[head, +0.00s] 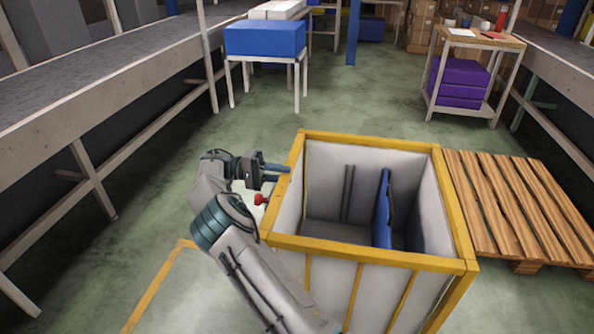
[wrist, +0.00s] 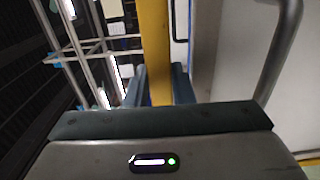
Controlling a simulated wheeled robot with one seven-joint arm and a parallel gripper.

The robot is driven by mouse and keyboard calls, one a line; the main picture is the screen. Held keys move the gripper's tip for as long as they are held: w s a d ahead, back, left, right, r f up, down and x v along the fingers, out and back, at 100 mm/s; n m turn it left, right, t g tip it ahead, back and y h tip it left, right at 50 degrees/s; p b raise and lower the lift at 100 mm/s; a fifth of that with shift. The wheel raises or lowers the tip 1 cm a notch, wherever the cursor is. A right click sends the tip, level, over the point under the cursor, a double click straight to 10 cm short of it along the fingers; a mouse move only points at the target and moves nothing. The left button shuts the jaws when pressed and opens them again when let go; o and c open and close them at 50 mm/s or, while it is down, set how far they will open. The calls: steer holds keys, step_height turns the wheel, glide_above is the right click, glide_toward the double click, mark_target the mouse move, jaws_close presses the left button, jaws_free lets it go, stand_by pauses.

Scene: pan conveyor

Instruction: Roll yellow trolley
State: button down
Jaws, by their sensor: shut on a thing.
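The yellow trolley (head: 368,246) is a deep box with a yellow frame and pale grey walls, standing upright in front of me in the head view. A blue panel (head: 382,208) stands inside it. My gripper (head: 284,169) is at the trolley's left side, near the far left corner. In the wrist view, the yellow frame bar (wrist: 155,50) runs between the two fingers of my gripper (wrist: 160,88), which is shut on it. The trolley's wheels are hidden.
A wooden pallet (head: 505,205) lies close at the trolley's right. Conveyors run along the left (head: 110,65) and right (head: 560,60). A stand with a blue box (head: 265,38) and a small table with purple crates (head: 460,82) stand farther back. Green floor (head: 350,100) beyond the trolley is clear.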

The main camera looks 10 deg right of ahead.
steer(key=shift+a+f, duration=0.15)
steer(key=shift+a, duration=0.3)
